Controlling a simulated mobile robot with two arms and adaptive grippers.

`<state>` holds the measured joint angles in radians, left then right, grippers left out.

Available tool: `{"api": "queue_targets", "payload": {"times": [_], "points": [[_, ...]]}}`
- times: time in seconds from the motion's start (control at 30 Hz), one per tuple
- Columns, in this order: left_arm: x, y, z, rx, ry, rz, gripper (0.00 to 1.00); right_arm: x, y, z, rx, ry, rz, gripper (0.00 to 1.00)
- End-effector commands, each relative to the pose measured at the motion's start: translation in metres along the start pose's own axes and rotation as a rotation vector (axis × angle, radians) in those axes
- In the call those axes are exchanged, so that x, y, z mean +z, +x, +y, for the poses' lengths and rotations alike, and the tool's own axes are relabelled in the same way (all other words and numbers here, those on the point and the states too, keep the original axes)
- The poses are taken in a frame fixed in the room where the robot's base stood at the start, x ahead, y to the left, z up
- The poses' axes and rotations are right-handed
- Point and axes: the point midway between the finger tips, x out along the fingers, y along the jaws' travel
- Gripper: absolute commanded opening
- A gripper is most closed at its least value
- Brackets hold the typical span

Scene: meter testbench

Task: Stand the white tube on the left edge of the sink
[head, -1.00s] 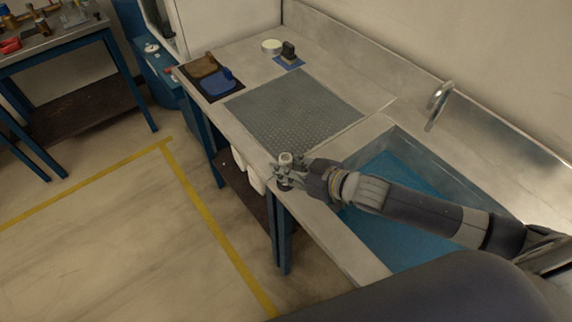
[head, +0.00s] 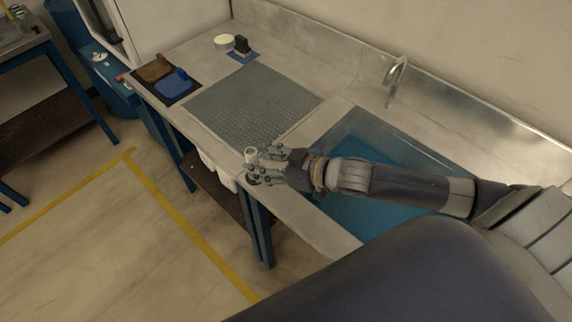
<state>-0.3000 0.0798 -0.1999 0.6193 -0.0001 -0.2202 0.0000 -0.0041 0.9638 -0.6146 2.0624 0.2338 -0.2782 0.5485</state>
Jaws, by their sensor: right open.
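The small white tube (head: 251,154) stands about upright at the front edge of the worktop, just left of the sink (head: 340,141) and near the front corner of the perforated mat. My right gripper (head: 259,171) is at the tube, with its open fingers around or right beside it. The fingers hide the tube's lower part, so I cannot tell whether its base touches the metal. My right arm reaches across the blue-bottomed sink from the right. My left gripper is not in view.
A grey perforated mat (head: 250,104) lies on the worktop behind the tube. Beyond it are a brown and a blue item (head: 175,82) on a dark mat, a round white item (head: 224,41) and a dark block (head: 241,45). A faucet (head: 396,77) rises behind the sink.

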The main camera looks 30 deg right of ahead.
Motion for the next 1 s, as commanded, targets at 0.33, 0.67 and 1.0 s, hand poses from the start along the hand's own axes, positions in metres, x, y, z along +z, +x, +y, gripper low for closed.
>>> {"api": "queue_targets", "payload": {"times": [0.33, 0.67, 1.0], "points": [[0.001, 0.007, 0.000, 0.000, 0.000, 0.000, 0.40, 0.003, -0.048, 0.000, 0.001, 0.002, -0.004, 0.45], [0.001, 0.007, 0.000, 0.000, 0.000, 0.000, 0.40, 0.002, -0.077, 0.000, 0.001, 0.002, -0.002, 0.45], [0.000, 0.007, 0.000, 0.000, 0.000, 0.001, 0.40, 0.000, -0.086, 0.000, 0.000, 0.000, -0.001, 0.45]]}}
